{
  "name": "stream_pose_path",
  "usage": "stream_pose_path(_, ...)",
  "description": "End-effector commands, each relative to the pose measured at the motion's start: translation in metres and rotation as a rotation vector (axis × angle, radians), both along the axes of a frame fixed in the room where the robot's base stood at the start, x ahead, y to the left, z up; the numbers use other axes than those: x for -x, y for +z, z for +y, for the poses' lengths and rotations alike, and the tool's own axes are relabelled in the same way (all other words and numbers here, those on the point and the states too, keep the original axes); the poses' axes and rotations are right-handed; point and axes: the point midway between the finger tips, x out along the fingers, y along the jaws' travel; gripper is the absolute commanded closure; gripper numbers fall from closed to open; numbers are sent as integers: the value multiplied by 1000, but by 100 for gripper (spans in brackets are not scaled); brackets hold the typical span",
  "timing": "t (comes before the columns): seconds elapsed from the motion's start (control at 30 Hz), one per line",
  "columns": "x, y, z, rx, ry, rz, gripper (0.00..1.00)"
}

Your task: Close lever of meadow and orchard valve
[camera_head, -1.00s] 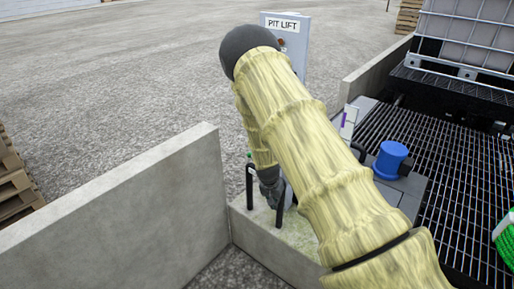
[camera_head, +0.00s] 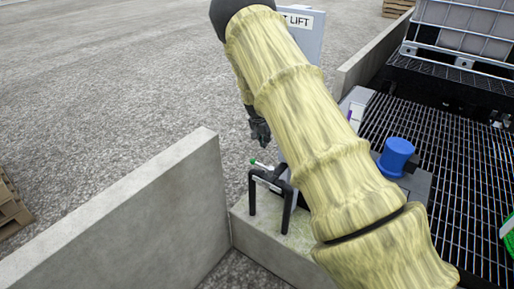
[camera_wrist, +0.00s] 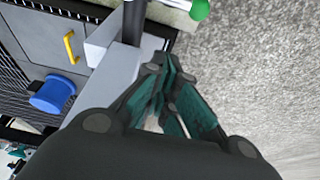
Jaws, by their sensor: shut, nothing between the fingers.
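A lever with a green ball tip (camera_head: 253,161) and a pale rod sits by a black tube frame (camera_head: 270,190) on the concrete ledge. The green tip (camera_wrist: 200,9) also shows at the top edge of the wrist view, beside a black post (camera_wrist: 134,20). My gripper (camera_head: 262,138) is just above and behind the green tip in the head view, apart from it. In the wrist view my gripper (camera_wrist: 167,65) is shut and empty, its fingertips below the post. I cannot read any label on this valve. My arm hides part of the area right of the frame.
A concrete wall (camera_head: 130,215) runs at the left front. A grey "LIFT" box (camera_head: 303,35) stands behind my arm. A blue cap (camera_head: 397,155), a grating (camera_head: 450,165) and a caged tank (camera_head: 465,30) are at the right. Gravel at the left back is open.

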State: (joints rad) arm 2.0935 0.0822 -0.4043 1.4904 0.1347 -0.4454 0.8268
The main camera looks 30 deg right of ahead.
Motion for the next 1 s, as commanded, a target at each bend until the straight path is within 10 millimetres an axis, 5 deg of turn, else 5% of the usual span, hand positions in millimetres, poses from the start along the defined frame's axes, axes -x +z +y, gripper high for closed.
stream_pose_path(0.27,-12,-27,5,0,18,0,100)
stream_pose_path(0.8,-17,-87,-14,-1,15,1,100)
stream_pose_path(1.0,-12,-86,-1,0,16,0,100)
